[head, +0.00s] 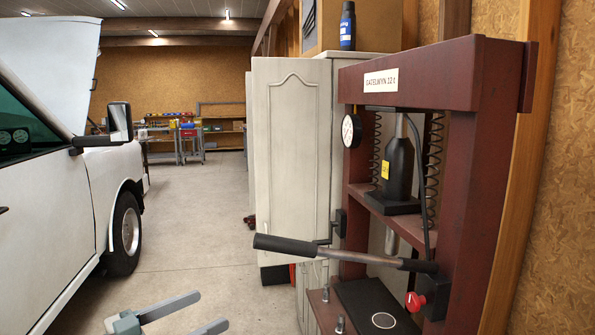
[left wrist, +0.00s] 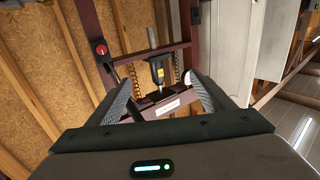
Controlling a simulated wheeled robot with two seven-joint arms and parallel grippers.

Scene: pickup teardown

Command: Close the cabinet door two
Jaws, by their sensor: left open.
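A cream cabinet door (head: 292,150) with an arched raised panel stands out into the aisle at the middle of the head view, swung open. The cabinet body behind it is largely hidden by the door and a red press. No number shows on the door. My left gripper (head: 212,309) is low at the bottom left of the head view, open and empty, well short of the door. In the left wrist view my open left gripper (left wrist: 160,80) has nothing between its fingers, and a pale panel (left wrist: 232,45) stands at right. My right gripper is not in view.
The dark red press (head: 490,150) stands right of the door, its long lever (head: 340,250) reaching out in front of the door's lower part. A white pickup (head: 50,220) is on the left. A blue bottle (head: 347,25) stands on top of the cabinet. The floor between is clear.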

